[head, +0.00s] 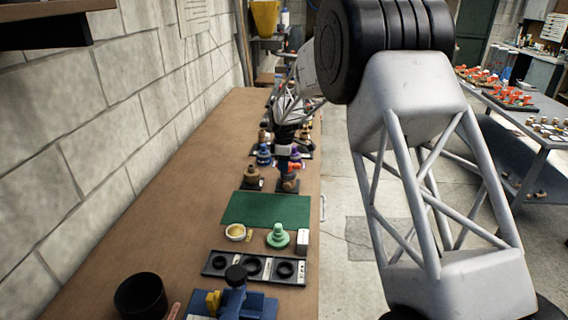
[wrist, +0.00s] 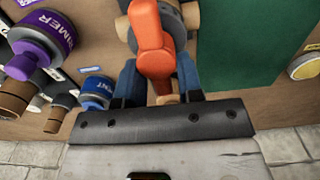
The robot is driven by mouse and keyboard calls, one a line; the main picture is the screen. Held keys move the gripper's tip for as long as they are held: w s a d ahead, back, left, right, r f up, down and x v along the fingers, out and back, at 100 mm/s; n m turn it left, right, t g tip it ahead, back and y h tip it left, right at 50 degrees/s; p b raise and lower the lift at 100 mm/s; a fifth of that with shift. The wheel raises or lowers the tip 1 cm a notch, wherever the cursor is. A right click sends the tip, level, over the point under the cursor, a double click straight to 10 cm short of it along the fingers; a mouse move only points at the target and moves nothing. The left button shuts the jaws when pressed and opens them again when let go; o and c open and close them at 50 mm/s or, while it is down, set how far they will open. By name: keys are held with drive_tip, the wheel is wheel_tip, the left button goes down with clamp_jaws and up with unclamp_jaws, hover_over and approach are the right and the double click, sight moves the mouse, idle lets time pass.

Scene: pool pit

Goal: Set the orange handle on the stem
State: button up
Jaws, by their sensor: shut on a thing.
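The orange handle (wrist: 150,35) is held between the blue fingers of my gripper (wrist: 157,75) in the wrist view. In the head view only a small orange-red part of it (head: 294,167) shows under my gripper (head: 288,160). A tan, brass-like valve body (wrist: 123,28) lies behind the handle in the wrist view, with parts showing on both sides. In the head view it stands on a dark base (head: 287,186), just below my gripper. The stem is hidden by the handle, and I cannot tell whether the handle touches it.
A purple-labelled bottle (wrist: 42,45) and a blue-labelled one (wrist: 97,90) stand nearby. Another tan fitting (head: 252,177) stands left of the valve. A green mat (head: 265,209) lies clear in front. A black tray with round wells (head: 243,279) and a green stepped piece (head: 278,237) are nearer.

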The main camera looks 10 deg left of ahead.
drive_tip(key=o, duration=1.4)
drive_tip(key=shift+r, duration=0.2)
drive_tip(key=shift+r, duration=3.75)
